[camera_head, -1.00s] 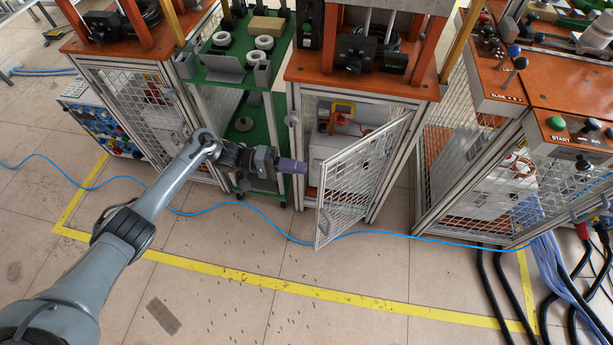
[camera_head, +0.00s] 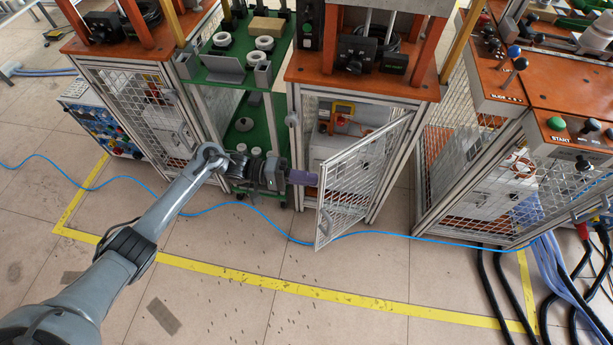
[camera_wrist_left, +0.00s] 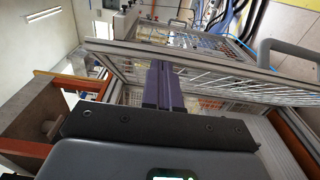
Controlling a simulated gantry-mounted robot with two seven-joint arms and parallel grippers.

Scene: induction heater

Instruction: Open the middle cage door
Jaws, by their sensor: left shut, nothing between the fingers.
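The middle cage door (camera_head: 358,175) is a mesh panel in a silver frame, hinged on the right of the middle cabinet and standing partly open, swung out toward the front. Equipment shows inside the cabinet behind it. My left gripper (camera_head: 314,179) is at the door's free edge in the head view, with its fingers together and empty. Whether it touches the door is unclear. In the left wrist view, the closed purple fingers (camera_wrist_left: 163,87) reach toward a silver frame and mesh (camera_wrist_left: 205,72). My right gripper is not in view.
A green shelf cart (camera_head: 235,75) stands left of the middle cabinet. A second caged cabinet (camera_head: 150,105) is farther left, and a control station (camera_head: 565,130) is on the right. A blue cable (camera_head: 265,231) crosses the floor.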

